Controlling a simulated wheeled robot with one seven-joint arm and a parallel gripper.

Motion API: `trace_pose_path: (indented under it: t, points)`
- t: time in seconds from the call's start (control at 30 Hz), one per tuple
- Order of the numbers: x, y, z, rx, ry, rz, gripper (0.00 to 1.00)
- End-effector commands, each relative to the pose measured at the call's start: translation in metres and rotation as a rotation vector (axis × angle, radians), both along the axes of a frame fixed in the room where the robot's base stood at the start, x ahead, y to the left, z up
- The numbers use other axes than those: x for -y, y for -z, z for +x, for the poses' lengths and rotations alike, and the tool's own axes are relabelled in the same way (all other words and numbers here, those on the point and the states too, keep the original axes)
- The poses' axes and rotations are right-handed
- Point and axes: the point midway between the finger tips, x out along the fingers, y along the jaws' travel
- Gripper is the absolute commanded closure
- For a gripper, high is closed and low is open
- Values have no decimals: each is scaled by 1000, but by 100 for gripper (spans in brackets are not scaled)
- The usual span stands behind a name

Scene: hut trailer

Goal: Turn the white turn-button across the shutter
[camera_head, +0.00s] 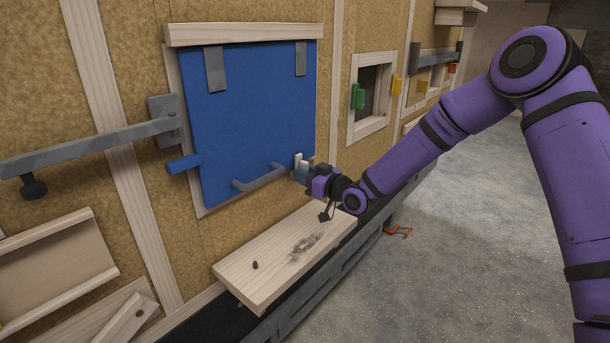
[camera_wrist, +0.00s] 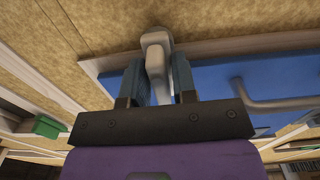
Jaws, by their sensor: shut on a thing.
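The blue shutter (camera_head: 250,110) hangs closed on the wall under two grey hinge straps, with a grey bar handle (camera_head: 262,177) low on its face. The white turn-button (camera_head: 298,161) is by the shutter's lower right edge. My gripper (camera_head: 303,172) is there too, its blue fingers on either side of the button. In the wrist view, my gripper (camera_wrist: 157,85) is shut on the white turn-button (camera_wrist: 156,48), whose rounded end sticks out past the fingertips. The button overlaps the pale frame strip and the shutter's edge (camera_wrist: 215,80) there. Its exact angle is hard to tell.
A blue turn-button (camera_head: 183,164) is at the shutter's left edge. A wooden shelf (camera_head: 280,255) with a small dark lump juts out below. A grey bar (camera_head: 90,148) spans the left wall. A small window (camera_head: 373,95) with green and yellow buttons is right.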

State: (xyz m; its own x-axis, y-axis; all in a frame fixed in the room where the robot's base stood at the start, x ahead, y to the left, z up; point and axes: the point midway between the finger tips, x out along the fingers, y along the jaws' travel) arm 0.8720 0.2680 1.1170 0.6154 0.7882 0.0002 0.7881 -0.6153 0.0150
Motion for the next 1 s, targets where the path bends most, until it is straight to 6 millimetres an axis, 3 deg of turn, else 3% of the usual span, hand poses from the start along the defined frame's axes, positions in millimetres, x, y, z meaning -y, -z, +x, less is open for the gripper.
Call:
trace_pose_path:
  t: [0.27, 0.3, 0.33, 0.73, 1.0]
  points:
    - [1, 0, 0, 2, 0, -3, 98]
    - [1, 0, 0, 2, 0, -3, 67]
    - [1, 0, 0, 2, 0, -3, 60]
    - [6, 0, -4, 0, 0, -1, 60]
    - [42, 0, -31, 0, 2, -2, 60]
